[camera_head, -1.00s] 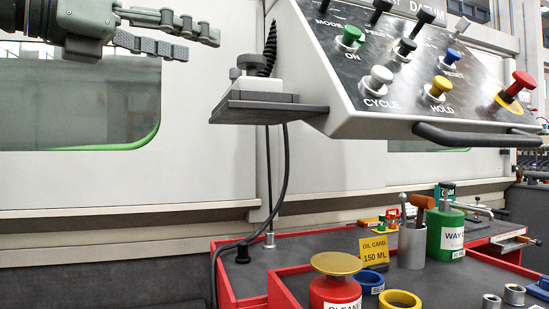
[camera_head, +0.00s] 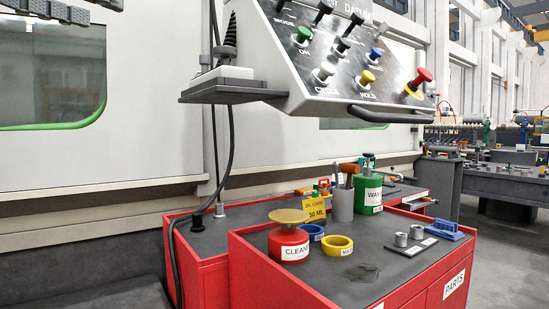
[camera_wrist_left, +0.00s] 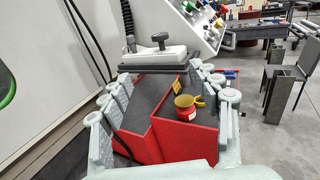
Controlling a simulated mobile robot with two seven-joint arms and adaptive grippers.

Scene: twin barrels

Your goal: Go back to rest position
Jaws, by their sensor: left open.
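My left gripper (camera_head: 62,10) shows at the top left edge of the head view, partly cut off, in front of the pale machine wall. In the left wrist view its two fingers (camera_wrist_left: 160,88) are spread wide on either side, with nothing between them. The gripper is apart from the control panel and the carts. My right gripper is in neither view.
A control panel (camera_head: 335,85) with coloured buttons overhangs a red cart (camera_head: 385,277). The cart bears a red can (camera_head: 289,247), a green can (camera_head: 368,190), a grey cup (camera_head: 343,205) and rings. Open floor (camera_head: 505,250) lies to the right.

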